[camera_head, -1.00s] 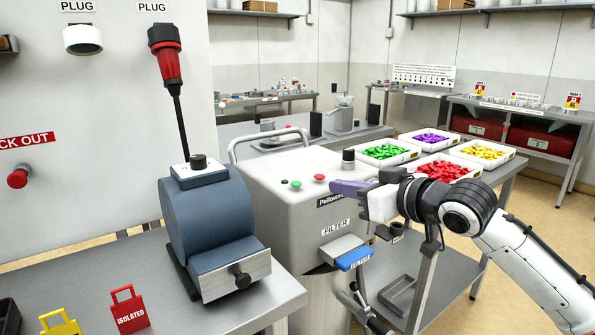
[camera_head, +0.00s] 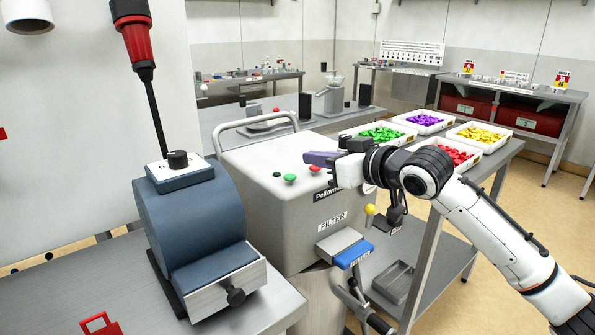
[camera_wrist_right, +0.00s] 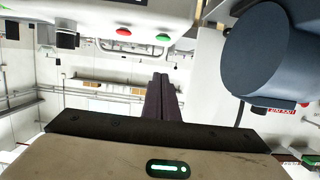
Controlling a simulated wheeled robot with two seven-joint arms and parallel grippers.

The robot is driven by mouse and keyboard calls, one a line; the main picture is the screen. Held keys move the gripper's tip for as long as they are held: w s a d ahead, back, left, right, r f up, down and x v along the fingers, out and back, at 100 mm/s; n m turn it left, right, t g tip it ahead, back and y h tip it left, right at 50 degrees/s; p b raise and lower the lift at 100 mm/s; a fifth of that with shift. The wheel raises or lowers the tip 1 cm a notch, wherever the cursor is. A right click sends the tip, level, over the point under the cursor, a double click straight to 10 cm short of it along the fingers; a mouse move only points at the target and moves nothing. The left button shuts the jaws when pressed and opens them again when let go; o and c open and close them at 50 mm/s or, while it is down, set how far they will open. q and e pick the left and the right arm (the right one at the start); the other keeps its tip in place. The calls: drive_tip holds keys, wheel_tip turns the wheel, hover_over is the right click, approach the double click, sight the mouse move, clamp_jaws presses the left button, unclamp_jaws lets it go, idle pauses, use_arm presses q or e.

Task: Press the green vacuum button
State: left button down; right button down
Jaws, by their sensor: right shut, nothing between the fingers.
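The green button (camera_head: 290,178) sits on the sloping top of the grey vacuum unit (camera_head: 262,160), left of a red button (camera_head: 315,169). My right gripper (camera_head: 307,158) has its purple fingers shut and empty. In the head view its tips appear just above the red button, to the right of the green one, without visible contact. In the right wrist view the fingers (camera_wrist_right: 160,80) point up toward the green button (camera_wrist_right: 163,37), with the red button (camera_wrist_right: 123,32) to its left. My left gripper is not in view.
A blue drum machine (camera_head: 195,220) stands on the bench left of the vacuum unit. A curved metal handle (camera_head: 255,122) rises behind the buttons. Trays of coloured pieces, including a green one (camera_head: 380,135), stand behind my right arm. A blue-tipped filter lever (camera_head: 354,255) sticks out below.

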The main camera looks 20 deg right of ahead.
hover_over(297, 188)
drive_tip(key=shift+s+d+f, duration=0.15)
drive_tip(key=shift+s+f, duration=0.2)
drive_tip(key=shift+f, duration=0.3)
drive_tip(key=f, duration=0.3)
drive_tip(key=shift+w+f, duration=0.15)
drive_tip(key=shift+w, duration=0.15)
drive_tip(key=shift+f, duration=0.45)
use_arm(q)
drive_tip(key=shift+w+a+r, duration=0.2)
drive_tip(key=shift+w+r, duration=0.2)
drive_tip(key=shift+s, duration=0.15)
use_arm(e)
drive_tip(key=shift+f, duration=0.1)
